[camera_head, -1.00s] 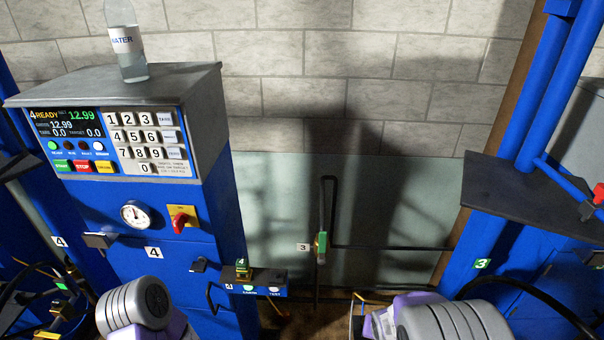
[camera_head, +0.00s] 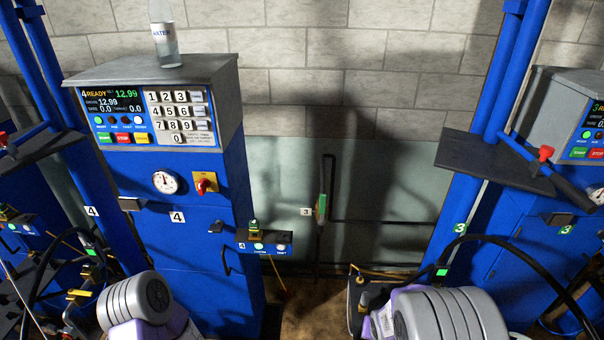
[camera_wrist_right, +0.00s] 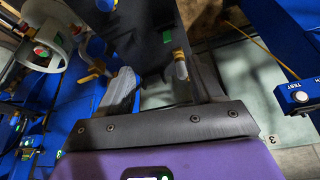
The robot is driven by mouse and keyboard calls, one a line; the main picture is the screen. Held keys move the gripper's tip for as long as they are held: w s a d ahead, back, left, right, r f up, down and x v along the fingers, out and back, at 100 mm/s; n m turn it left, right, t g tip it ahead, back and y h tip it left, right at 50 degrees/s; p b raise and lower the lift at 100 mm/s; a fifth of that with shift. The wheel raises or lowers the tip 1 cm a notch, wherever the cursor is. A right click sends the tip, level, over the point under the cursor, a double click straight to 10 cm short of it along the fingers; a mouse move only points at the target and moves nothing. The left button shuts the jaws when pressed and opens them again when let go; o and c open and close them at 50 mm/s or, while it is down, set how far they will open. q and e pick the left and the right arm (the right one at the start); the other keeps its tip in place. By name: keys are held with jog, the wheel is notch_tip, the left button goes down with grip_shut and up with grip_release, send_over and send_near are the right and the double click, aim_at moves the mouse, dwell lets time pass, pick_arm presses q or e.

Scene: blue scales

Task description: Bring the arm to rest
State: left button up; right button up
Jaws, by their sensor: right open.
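My right gripper (camera_wrist_right: 165,88) shows in the right wrist view, with its two fingers apart and nothing seen held between them. A dark panel with a green label (camera_wrist_right: 160,40) lies beyond the fingers; I cannot tell if they touch it. In the head view only grey ringed arm links with purple parts show at the bottom left and bottom right. Both grippers are out of the head view.
A water bottle (camera_head: 164,35) stands on scale 4. A small button box (camera_head: 265,240) juts from its right side. Scale 3 (camera_head: 525,240), with a dark shelf (camera_head: 490,160), stands at the right. A black hose (camera_head: 515,238) curves beside it. Floor shows between the scales.

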jog(key=s+a+f+g+y, duration=0.25)
jog(key=s+a+f, duration=0.3)
jog(key=f, duration=0.35)
jog(key=s+a+f+g+y, duration=0.1)
jog(key=s+a+f+y, duration=0.2)
jog(key=s+a+f, duration=0.4)
pick_arm(q)
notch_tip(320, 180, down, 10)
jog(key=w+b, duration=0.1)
jog(key=b, duration=0.9)
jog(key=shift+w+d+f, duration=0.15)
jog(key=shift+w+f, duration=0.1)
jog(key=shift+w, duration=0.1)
pick_arm(e)
notch_tip(320, 180, down, 11)
jog(key=d, duration=0.2)
jog(key=shift+w+d+f, duration=0.2)
jog(key=shift+w+d, duration=0.1)
